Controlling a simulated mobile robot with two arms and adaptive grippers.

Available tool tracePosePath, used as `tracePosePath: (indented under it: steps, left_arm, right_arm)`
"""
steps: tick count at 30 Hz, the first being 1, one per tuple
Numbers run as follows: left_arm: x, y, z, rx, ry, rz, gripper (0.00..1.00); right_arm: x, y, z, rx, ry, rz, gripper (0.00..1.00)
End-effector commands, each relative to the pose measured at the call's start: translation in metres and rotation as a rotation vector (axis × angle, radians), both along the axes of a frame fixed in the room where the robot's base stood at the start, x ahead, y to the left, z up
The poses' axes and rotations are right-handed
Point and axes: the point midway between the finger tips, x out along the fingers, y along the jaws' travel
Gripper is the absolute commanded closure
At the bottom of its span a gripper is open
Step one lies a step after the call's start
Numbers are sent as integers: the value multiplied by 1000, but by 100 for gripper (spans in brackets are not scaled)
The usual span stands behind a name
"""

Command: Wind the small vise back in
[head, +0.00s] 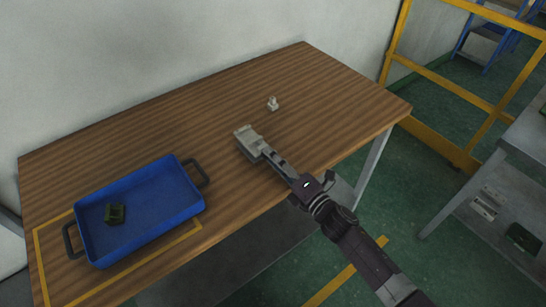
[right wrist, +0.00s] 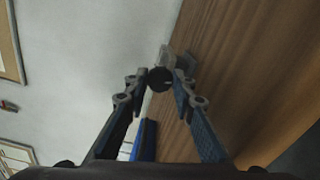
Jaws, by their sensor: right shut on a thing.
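The small vise (head: 248,138) is a grey metal block on the wooden table, right of the blue tray. My right gripper (head: 270,155) reaches it from the lower right in the head view. In the right wrist view my right gripper's (right wrist: 167,85) fingers close around a dark round end of the vise (right wrist: 178,60). The exact contact is small and dark. My left gripper is not in view.
A small pale metal piece (head: 272,103) stands behind the vise. A yellow rail (head: 444,73) and a grey shelf (head: 510,205) are at the right.

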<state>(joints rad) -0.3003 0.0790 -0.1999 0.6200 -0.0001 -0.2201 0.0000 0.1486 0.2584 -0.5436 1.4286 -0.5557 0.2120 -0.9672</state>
Motion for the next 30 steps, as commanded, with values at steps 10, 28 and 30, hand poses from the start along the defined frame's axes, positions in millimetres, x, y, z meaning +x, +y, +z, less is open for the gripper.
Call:
tracePosePath:
  steps: [10, 28, 30]
  left_arm:
    - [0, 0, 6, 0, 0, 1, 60]
    - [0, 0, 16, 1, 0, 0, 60]
    - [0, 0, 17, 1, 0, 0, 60]
  right_arm:
    - [0, 0, 0, 265, 198, 0, 100]
    - [0, -1, -3, 720, 540, -2, 100]
    - [0, 0, -3, 772, 579, -3, 100]
